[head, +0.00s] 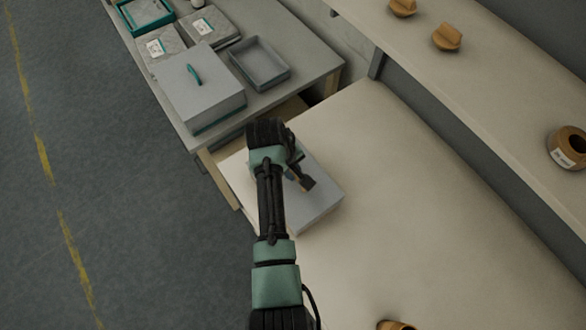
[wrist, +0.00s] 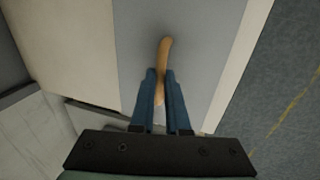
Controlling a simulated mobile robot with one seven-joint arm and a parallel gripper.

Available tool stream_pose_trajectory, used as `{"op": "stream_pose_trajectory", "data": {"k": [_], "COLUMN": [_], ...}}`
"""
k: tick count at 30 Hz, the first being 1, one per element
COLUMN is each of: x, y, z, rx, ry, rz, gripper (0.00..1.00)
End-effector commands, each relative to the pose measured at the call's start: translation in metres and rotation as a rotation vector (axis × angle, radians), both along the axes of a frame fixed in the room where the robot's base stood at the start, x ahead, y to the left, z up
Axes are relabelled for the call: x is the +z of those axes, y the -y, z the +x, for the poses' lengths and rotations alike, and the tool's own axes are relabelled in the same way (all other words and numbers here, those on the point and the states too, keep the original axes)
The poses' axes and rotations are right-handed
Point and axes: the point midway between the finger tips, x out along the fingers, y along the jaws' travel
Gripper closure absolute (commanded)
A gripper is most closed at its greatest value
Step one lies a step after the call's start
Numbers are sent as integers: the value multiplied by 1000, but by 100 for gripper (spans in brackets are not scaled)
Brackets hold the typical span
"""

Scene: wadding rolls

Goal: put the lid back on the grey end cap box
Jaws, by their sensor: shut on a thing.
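A flat grey lid (head: 317,203) with a tan handle (head: 308,184) is at the near bench's left end. In the wrist view the lid (wrist: 195,30) fills the middle, and the handle (wrist: 165,52) stands up between my fingers. My gripper (wrist: 161,80) is shut on this handle. My forearm hides part of the lid in the head view, and I cannot tell whether the lid rests on something or hangs just above the bench. An open, empty grey box (head: 260,65) stands on the farther table.
Beside the open box stands a closed grey box (head: 205,92) with a teal handle. The beige bench (head: 400,210) is mostly clear to the right. A shelf (head: 490,70) with tan parts runs along the right.

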Motion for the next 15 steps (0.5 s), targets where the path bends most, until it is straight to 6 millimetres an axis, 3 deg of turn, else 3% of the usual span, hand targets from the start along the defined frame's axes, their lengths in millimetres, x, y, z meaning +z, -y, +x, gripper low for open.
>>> {"op": "stream_pose_trajectory", "data": {"k": [14, 15], "x": [-2, -2], "y": [0, 0], "z": [0, 0], "rx": [0, 0], "ry": [0, 0], "rz": [0, 0], "gripper": [100, 79]}}
